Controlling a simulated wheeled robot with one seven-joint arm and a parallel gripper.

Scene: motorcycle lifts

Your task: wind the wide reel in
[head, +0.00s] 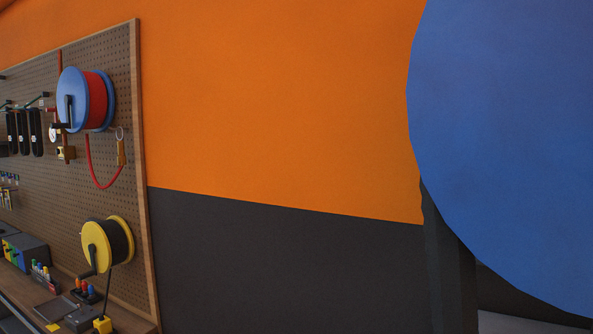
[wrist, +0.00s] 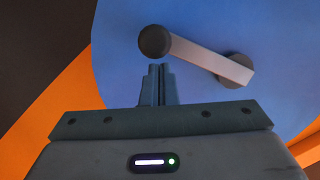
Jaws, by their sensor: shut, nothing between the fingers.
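A large blue disc (head: 510,130), the flat side of a big reel, fills the right of the head view, cut off by the frame. A blue disc with a crank also fills much of the wrist view (wrist: 125,65); it appears to be the same one. The crank has a pale grey arm (wrist: 200,57), a round dark knob (wrist: 153,41) at its upper left end and a dark hub (wrist: 237,70) at its lower right end. My gripper (wrist: 158,70) is shut and empty, its tips just below the knob in the picture. I cannot tell whether they touch it.
A dark post (head: 448,265) stands below the large disc. A pegboard (head: 140,160) on the left carries a smaller blue reel (head: 72,98) with red hose and a yellow reel (head: 97,247) with dark line, above a cluttered bench. The orange and dark wall between is bare.

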